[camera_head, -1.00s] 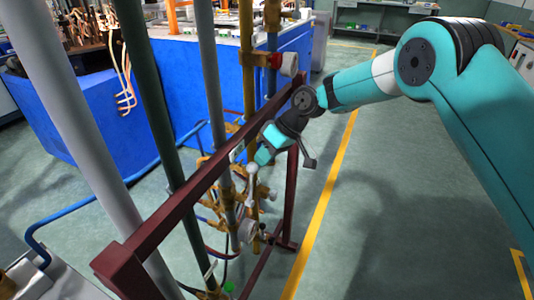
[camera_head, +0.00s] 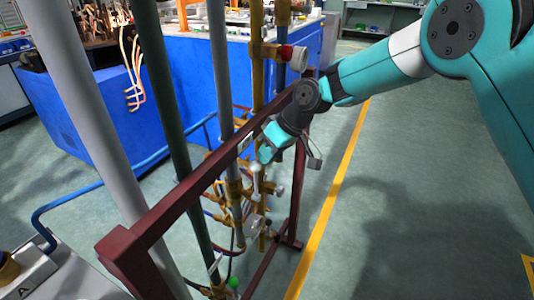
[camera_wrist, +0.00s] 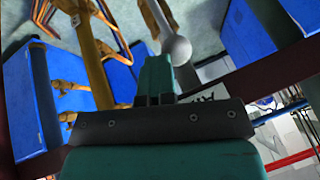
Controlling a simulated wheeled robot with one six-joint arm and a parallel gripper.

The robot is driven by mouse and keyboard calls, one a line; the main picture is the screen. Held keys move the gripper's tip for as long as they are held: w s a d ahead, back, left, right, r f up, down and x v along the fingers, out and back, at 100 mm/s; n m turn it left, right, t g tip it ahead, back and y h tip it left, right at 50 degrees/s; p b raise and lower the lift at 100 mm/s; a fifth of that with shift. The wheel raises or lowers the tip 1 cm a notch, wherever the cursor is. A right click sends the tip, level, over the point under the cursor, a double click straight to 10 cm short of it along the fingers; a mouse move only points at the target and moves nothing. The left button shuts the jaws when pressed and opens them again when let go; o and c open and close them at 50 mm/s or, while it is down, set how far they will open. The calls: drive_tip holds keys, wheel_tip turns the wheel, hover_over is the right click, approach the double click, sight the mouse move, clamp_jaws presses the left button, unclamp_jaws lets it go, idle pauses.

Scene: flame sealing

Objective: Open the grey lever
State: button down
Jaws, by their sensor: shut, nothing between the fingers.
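A light grey lever with a rounded end (camera_wrist: 177,48) shows in the wrist view, just beyond and slightly right of my fingertips. In the head view a pale grey lever-like piece (camera_head: 257,180) sits just below my gripper, among the brass valves and pipes. My gripper (camera_head: 266,153) has teal fingers and reaches over the dark red frame, pointing down and left. In the wrist view my gripper's fingers (camera_wrist: 156,70) are together and empty. I cannot tell whether they touch the lever. The lever's base is partly hidden.
The dark red frame rail (camera_head: 190,190) runs beside my gripper. Vertical pipes, a grey one (camera_head: 90,130) and a green one (camera_head: 160,100), stand at left. A red and white valve (camera_head: 294,57) is above. Blue cabinets (camera_head: 180,75) stand behind. Floor at right is clear.

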drive_tip(key=w+d+f+v, duration=0.1)
drive_tip(key=w+v, duration=0.1)
drive_tip(key=v, duration=1)
drive_tip(key=s+d+r+p, duration=0.2)
drive_tip(key=s+r, duration=0.3)
drive_tip(key=s+d+r+m, duration=0.1)
drive_tip(key=s+d, duration=0.2)
drive_tip(key=s, duration=0.5)
drive_tip(key=s+d+r+m+h+p, duration=0.1)
drive_tip(key=s+d+m, duration=0.1)
drive_tip(key=s, duration=0.7)
drive_tip(key=s+d+r+m+h+p, duration=0.1)
drive_tip(key=s+d, duration=0.3)
drive_tip(key=s, duration=0.5)
drive_tip(key=shift+s+d+r, duration=0.25)
drive_tip(key=shift+d+r, duration=0.15)
